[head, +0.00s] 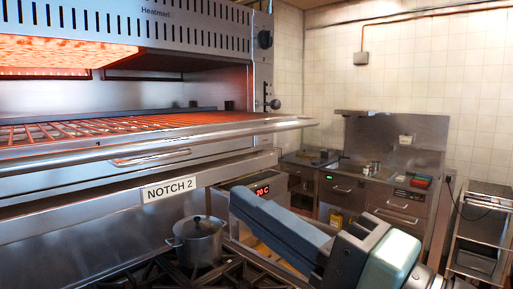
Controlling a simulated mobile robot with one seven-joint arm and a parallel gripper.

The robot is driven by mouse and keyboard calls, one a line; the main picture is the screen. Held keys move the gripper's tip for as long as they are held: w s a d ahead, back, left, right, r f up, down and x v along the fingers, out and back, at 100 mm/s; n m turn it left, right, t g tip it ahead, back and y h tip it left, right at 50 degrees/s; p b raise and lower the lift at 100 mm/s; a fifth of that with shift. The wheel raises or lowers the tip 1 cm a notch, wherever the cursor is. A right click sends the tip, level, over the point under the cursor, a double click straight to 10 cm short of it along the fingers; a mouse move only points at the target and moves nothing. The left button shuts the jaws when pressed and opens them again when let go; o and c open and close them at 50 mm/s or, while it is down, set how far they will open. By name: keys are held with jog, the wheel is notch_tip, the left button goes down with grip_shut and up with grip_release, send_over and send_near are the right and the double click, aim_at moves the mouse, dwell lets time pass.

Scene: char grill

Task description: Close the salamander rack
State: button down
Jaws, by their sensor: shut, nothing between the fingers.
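The salamander (190,27) is a large steel grill with a glowing orange heater at upper left. Its wire rack (120,127) sits below the heater, lit red-orange, and sticks out toward me. A long round steel bar (215,137) runs along the rack's front, its right end reaching past the salamander's side. How far the rack is out cannot be told exactly. A blue-grey link of my arm (275,228) shows at the lower middle, below and in front of the bar. My gripper's fingers are not in view.
A "NOTCH 2" label (169,190) is on the panel below. A steel pot (198,241) stands on the black stove grates (235,272) beneath, close to my arm. A red display (262,190) is nearby. Steel counters (400,202) and a trolley (482,235) stand at the right.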

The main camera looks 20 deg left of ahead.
jog(key=p, duration=0.7)
send_near(156, 149)
jog(key=shift+g, duration=0.3)
jog(key=x, duration=0.6)
jog(key=shift+w+r, duration=0.1)
jog(key=shift+r, duration=0.2)
jog(key=shift+w+a+f, duration=0.1)
jog(key=shift+w+a, duration=0.1)
jog(key=shift+a, duration=0.1)
